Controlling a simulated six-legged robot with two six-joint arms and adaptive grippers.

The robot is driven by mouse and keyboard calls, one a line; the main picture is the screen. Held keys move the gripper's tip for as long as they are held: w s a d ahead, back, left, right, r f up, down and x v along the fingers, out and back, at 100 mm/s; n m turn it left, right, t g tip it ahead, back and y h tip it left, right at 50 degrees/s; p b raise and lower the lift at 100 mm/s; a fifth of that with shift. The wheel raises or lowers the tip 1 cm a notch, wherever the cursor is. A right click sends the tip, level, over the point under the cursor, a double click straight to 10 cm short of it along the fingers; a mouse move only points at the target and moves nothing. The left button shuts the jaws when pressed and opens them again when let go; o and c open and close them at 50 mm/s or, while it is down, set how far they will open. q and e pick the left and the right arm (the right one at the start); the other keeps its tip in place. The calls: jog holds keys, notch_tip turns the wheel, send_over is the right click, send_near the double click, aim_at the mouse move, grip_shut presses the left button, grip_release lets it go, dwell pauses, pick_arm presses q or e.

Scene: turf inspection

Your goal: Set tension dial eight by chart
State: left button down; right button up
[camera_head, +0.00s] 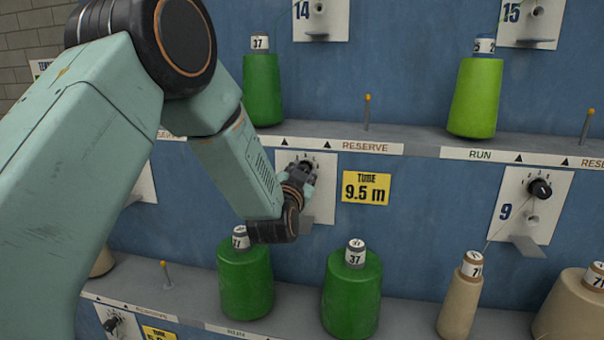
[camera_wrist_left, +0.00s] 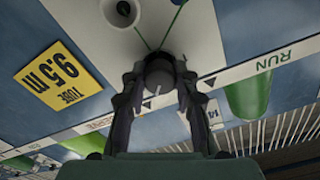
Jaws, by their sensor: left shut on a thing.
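A white dial plate (camera_head: 322,205) is fixed to the blue wall at the centre; its number is hidden behind my arm. My left gripper (camera_head: 304,172) is at the dial on this plate and covers most of it. In the left wrist view, my left gripper (camera_wrist_left: 158,95) has its fingers on both sides of the round dark dial (camera_wrist_left: 159,72) and is shut on it. The dial's pointer setting is too small to read. A yellow label reading "TUBE 9.5 m" (camera_head: 366,188) is right of the plate. A white sign (camera_head: 40,67), mostly hidden by my arm, is at upper left. My right gripper is not in view.
Plate 9 (camera_head: 531,205) with its black dial is at right. Plates 14 (camera_head: 321,20) and 15 (camera_head: 530,22) are above. Green spools (camera_head: 352,290) and beige spools (camera_head: 461,300) stand on the lower shelf, close under my gripper. A thin peg (camera_head: 367,112) rises from the upper shelf.

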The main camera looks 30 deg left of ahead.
pick_arm(q)
jog(key=shift+r, duration=0.1)
jog(key=c, duration=1)
grip_release()
jog(key=shift+w, duration=0.1)
jog(key=v, duration=1.2)
